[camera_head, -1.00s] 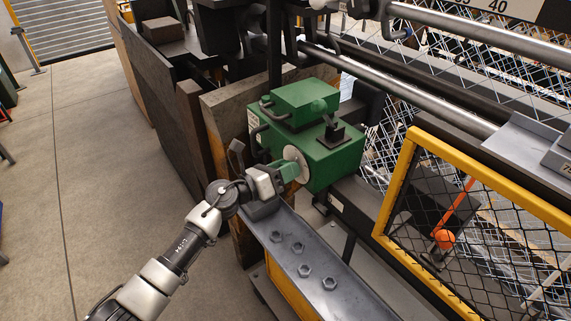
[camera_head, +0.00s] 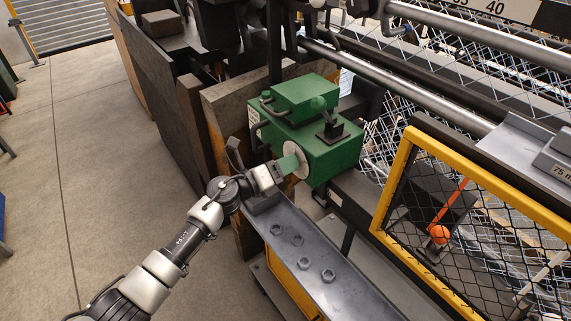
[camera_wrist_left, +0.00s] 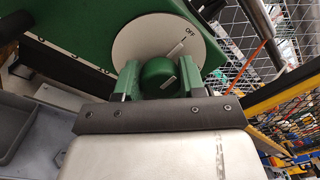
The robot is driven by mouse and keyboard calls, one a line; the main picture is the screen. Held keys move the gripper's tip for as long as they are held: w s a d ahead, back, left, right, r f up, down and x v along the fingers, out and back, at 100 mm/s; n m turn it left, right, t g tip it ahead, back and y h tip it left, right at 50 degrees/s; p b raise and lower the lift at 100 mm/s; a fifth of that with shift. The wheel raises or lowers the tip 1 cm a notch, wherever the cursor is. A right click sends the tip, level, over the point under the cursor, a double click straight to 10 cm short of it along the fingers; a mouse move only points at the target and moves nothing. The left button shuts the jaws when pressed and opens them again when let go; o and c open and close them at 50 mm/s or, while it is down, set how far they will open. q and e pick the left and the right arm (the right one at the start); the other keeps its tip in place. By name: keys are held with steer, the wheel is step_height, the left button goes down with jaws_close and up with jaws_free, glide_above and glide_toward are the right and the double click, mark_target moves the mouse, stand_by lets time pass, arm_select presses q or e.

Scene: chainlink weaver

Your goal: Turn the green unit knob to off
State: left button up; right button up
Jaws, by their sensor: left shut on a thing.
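The green unit (camera_head: 331,153) is a green machine housing in the middle of the head view. On its near face is a pale round dial (camera_head: 299,163). In the left wrist view the dial (camera_wrist_left: 150,38) carries the word OFF and a short line. The green knob (camera_wrist_left: 158,76) sits in front of the dial, with a white mark on its face pointing up and right, roughly toward OFF. My left gripper (camera_wrist_left: 157,84) is shut on the knob, one finger on each side. In the head view my left gripper (camera_head: 279,171) hides most of the knob.
A grey steel beam (camera_head: 309,253) with several hex nuts runs below my left gripper. A yellow-framed mesh guard (camera_head: 398,187) stands at the right, with an orange ball-ended lever (camera_head: 439,234) behind it. Open concrete floor (camera_head: 108,150) lies at the left.

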arm_select(q)
steer(key=o, duration=0.9)
steer(key=b+v, duration=0.2)
steer(key=v, duration=0.9)
steer(key=shift+w, duration=0.1)
